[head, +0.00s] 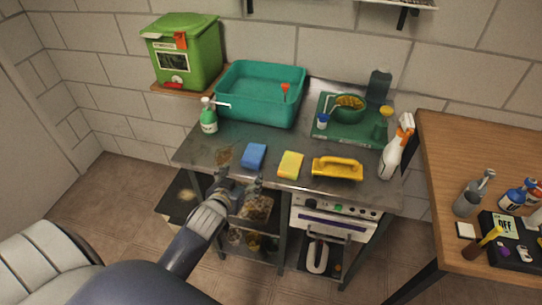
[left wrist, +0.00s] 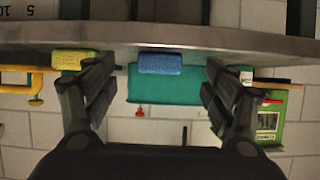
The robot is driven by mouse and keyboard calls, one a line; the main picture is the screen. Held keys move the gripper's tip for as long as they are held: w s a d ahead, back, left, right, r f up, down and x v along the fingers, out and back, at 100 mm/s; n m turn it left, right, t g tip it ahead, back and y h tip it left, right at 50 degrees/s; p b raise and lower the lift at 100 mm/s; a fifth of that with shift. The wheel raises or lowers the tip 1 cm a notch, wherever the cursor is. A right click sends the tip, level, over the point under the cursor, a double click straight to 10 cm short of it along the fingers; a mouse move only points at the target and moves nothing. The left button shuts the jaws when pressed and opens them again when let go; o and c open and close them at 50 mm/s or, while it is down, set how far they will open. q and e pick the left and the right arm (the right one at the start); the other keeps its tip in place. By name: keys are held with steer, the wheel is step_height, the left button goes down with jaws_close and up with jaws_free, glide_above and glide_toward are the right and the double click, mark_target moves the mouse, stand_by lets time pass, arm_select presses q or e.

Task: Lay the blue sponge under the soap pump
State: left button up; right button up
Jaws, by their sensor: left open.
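The blue sponge (head: 254,155) lies flat on the grey counter (head: 226,143), near its front edge and left of the yellow sponge. It also shows in the left wrist view (left wrist: 160,64), between my fingers but beyond them. The soap pump (head: 209,119), a green bottle with a white pump head, stands upright on the counter, behind and left of the blue sponge. My left gripper (head: 241,183) is open and empty at the counter's front edge, short of the blue sponge. It also shows open in the left wrist view (left wrist: 147,97). My right gripper is not in view.
A teal basin (head: 253,111) and a green bin (head: 205,62) stand behind. A white spray bottle (head: 391,160) is at the right end.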

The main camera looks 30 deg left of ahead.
mark_target(253, 155)
arm_select(q)
steer(key=w, duration=0.1)
steer(key=w+r, duration=0.1)
steer(key=w, duration=0.3)
steer(key=shift+w+a+r+p, duration=0.2)
steer(key=shift+a+p, duration=0.2)
steer(key=shift+w+a+f+t, duration=0.2)
steer(key=shift+w+t, duration=0.1)
steer(key=shift+w, duration=0.2)
steer(key=p+x, duration=0.1)
steer(key=x, duration=0.2)
steer(key=shift+a, duration=0.15)
steer(key=shift+w+a+f, duration=0.1)
steer(key=shift+w+f, duration=0.25)
steer(key=shift+w, duration=0.15)
steer(key=c, duration=0.9)
